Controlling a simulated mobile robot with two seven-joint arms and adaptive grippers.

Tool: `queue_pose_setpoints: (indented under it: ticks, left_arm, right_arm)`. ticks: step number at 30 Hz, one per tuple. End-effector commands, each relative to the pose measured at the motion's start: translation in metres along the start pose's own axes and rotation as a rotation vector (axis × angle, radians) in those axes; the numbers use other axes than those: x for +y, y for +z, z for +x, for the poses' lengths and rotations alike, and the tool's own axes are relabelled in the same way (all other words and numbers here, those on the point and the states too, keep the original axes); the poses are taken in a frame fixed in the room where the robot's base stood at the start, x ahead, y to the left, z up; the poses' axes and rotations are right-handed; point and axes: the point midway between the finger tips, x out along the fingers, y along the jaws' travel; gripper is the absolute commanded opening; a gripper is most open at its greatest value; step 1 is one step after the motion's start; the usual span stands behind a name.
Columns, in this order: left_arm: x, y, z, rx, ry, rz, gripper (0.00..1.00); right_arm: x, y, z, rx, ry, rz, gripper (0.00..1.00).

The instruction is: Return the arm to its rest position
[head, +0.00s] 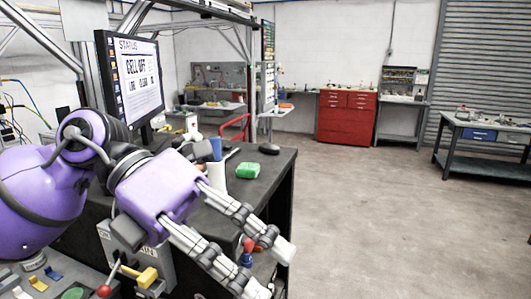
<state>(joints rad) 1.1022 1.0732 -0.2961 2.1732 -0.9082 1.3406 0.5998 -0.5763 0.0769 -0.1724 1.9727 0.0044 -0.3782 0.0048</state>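My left arm, purple, comes in from the left in the head view and reaches over the dark workbench (272,190). Its gripper (270,270) points to the lower right, with its two grey fingers spread apart and pale tips. I see nothing held between the fingers. A small red and blue object (248,252) shows in the gap between them; whether it touches a finger I cannot tell. My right arm and gripper are not in view.
A monitor (137,75) reading "CELL OFF" stands behind the arm. A green block (248,170) and a black mouse (269,149) lie on the bench. A red-knobbed lever (104,291) and yellow handle (148,277) are below the arm. Open floor (400,220) lies right.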

Motion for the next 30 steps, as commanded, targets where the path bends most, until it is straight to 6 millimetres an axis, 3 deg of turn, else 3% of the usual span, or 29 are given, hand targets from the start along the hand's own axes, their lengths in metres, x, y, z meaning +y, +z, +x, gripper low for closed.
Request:
queue_pose_setpoints:
  ticks: [3,5,8,11,14,16,20,24,26,30]
  left_arm:
    - [-0.007,0.014,0.019,-0.097,-0.35,-0.133,0.52]
    - [-0.006,0.025,0.02,-0.171,-0.51,-0.213,0.52]
    - [0.013,0.044,0.013,-0.327,-0.752,-0.37,0.52]
    - [0.052,0.059,0.001,-0.514,-0.956,-0.556,0.52]
    - [0.113,0.062,-0.009,-0.726,-1.118,-0.774,0.52]
    - [0.165,0.052,-0.01,-0.881,-1.202,-0.942,0.52]
    - [0.256,0.012,0.0,-1.135,-1.282,-1.234,0.52]
    - [0.338,-0.053,0.028,-1.365,-1.295,-1.537,0.52]
    - [0.366,-0.086,0.044,-1.45,-1.285,-1.664,0.52]
    - [0.415,-0.17,0.09,-1.623,-1.231,-1.961,0.52]
  right_arm:
    - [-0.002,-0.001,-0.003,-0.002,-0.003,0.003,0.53]
    - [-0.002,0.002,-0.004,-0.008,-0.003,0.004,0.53]
    - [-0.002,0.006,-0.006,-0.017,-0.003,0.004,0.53]
    - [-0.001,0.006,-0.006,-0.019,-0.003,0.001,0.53]
    - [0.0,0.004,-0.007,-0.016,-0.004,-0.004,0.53]
    - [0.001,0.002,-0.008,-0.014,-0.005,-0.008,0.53]
    - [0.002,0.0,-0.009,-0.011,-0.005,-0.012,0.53]
    - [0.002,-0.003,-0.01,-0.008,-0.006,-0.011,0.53]
    - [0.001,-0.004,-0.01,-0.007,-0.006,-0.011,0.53]
    - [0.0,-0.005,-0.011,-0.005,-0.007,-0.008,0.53]
